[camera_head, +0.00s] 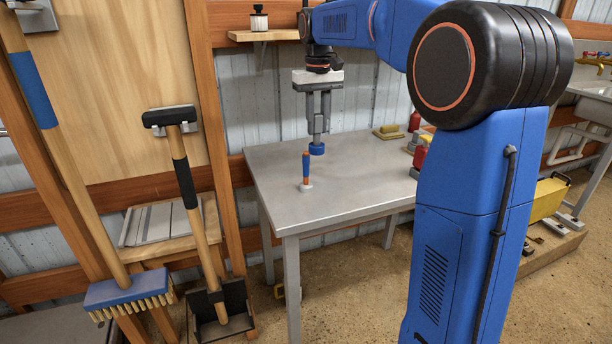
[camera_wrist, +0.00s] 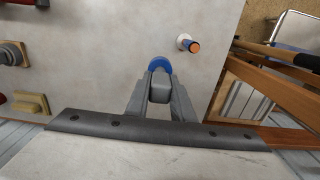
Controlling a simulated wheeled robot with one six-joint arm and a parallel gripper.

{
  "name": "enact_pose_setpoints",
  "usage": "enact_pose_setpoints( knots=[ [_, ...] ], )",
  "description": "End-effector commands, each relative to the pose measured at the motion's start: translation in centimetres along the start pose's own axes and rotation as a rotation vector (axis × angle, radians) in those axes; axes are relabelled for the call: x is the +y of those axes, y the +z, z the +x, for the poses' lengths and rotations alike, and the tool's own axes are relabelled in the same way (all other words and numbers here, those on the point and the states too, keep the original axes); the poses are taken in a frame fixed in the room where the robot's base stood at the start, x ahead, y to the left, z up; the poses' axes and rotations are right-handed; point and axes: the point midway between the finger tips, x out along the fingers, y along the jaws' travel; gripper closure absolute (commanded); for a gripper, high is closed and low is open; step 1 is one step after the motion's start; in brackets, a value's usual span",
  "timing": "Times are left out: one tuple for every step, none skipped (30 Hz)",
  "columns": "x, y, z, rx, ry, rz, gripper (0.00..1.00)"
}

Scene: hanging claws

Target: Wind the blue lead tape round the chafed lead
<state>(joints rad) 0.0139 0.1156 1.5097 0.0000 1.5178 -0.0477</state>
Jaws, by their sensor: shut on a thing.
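My gripper (camera_head: 317,134) points down over the metal table, shut on the blue lead tape (camera_head: 317,149), a small roll at its fingertips. In the wrist view the tape (camera_wrist: 161,66) shows just beyond the fingers (camera_wrist: 159,80). The lead (camera_head: 306,169) stands upright on the table in a small white base, just left of the tape in the head view. It is blue along most of its length, with orange at its top and foot. In the wrist view the lead (camera_wrist: 192,45) is up and right of the tape, with a visible gap between them. No chafed spot can be made out.
The table (camera_head: 340,193) is clear around the lead. A yellow block (camera_head: 388,131) and red items (camera_head: 417,156) stand at its back right. A small shelf (camera_head: 265,36) is on the wall behind.

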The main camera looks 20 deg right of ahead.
Motion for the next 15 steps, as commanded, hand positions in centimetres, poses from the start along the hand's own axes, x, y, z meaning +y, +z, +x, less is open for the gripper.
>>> enact_pose_setpoints(
  knots=[
    [0.0,0.0,0.0,0.0,0.0,0.0,1.0],
    [0.0,0.0,0.0,0.0,0.0,0.0,1.0],
    [0.0,0.0,0.0,0.0,0.0,0.0,1.0],
    [0.0,0.0,0.0,0.0,0.0,0.0,1.0],
    [0.0,0.0,0.0,0.0,0.0,0.0,1.0],
    [0.0,0.0,0.0,0.0,0.0,0.0,1.0],
    [0.0,0.0,0.0,0.0,0.0,0.0,1.0],
    [0.0,0.0,-0.1,0.0,0.0,0.0,1.0],
    [0.0,0.0,-0.2,0.0,0.0,0.0,1.0],
    [0.0,0.0,-0.3,0.001,0.0,0.0,1.0],
    [0.1,-0.1,-0.4,0.001,0.0,0.0,1.0],
    [0.1,-0.1,-0.7,0.001,0.0,0.0,1.0],
    [0.1,-0.1,-0.8,0.001,0.0,0.0,1.0],
    [0.1,-0.2,-1.1,0.002,0.0,0.0,1.0],
    [0.2,-0.2,-1.3,0.001,0.0,0.0,1.0]
  ],
)
